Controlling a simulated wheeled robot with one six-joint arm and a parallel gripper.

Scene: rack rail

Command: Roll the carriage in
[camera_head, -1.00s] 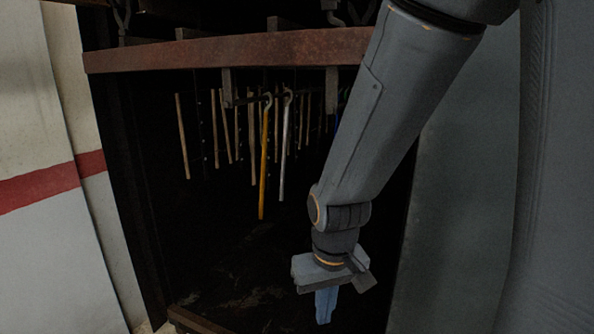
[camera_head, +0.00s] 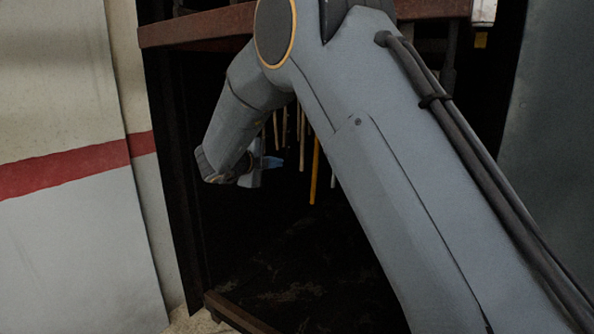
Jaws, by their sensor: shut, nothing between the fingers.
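My gripper (camera_head: 270,162) is shut and empty, its blue fingers pointing right inside the dark opening. It is left of the hanging rods, and I cannot tell whether it touches any. A yellow rod (camera_head: 315,172) hangs in the middle of the opening, partly behind my arm. Several thin wooden rods (camera_head: 302,150) hang beside it, and a pale rod (camera_head: 333,181) shows just right of it. A rusty horizontal beam (camera_head: 200,25) crosses the top of the opening. My arm hides much of the beam and the rods' upper ends. I cannot make out a carriage for certain.
A pale wall panel with a red stripe (camera_head: 75,172) stands to the left. A dark grey panel (camera_head: 550,140) bounds the right. A low rusty sill (camera_head: 232,312) lies at the bottom of the opening. The dark floor inside looks clear.

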